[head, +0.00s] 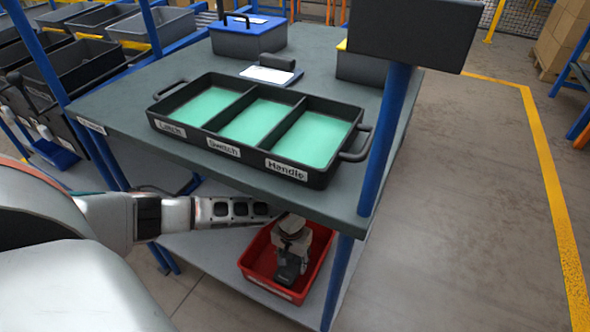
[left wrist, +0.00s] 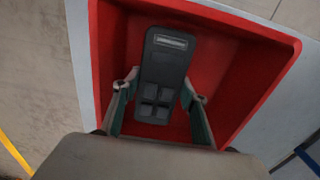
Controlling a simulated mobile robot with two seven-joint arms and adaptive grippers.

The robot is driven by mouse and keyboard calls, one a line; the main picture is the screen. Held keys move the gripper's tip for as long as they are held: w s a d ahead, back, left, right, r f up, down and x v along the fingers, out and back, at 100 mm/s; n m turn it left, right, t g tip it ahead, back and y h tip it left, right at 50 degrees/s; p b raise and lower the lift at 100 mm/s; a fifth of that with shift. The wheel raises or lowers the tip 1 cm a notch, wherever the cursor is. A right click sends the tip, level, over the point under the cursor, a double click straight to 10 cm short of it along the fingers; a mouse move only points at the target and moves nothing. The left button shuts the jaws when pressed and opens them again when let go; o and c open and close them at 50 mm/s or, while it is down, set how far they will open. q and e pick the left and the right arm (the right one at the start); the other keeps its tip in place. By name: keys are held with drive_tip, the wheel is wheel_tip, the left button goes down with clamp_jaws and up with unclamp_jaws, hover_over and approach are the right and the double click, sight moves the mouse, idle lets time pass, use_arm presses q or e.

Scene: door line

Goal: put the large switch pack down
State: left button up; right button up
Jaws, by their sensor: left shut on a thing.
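My left gripper (head: 290,258) reaches under the bench top and points down into a red bin (head: 258,278) on the lower shelf. It is shut on the large switch pack (head: 287,271), a dark grey slab with several square buttons. In the left wrist view the switch pack (left wrist: 163,70) sits between the two fingers, with the red bin (left wrist: 110,35) around it. I cannot tell whether the pack touches the bin floor. The black tray (head: 318,180) on the bench has three empty teal-bottomed compartments labelled Latch, Switch and Handle. My right gripper is not in view.
The bench top (head: 190,155) overhangs my left arm, and a blue post (head: 388,140) stands at its right corner. A blue-and-grey box (head: 248,40) and a clipboard (head: 268,75) lie behind the tray. Open floor (head: 470,200) lies right.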

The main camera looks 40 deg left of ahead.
sight(293, 267)
use_arm(q)
wheel_tip(293, 267, down, 4)
drive_tip(key=shift+s+r+b, duration=0.1)
drive_tip(key=shift+s+b, duration=0.05)
drive_tip(key=shift+b, duration=0.45)
drive_tip(key=shift+w+r, duration=0.2)
drive_tip(key=shift+r, duration=0.05)
drive_tip(key=shift+f, duration=0.25)
drive_tip(key=o, duration=1.2)
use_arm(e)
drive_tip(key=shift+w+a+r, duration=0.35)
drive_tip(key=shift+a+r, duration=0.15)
use_arm(q)
drive_tip(key=shift+r, duration=0.1)
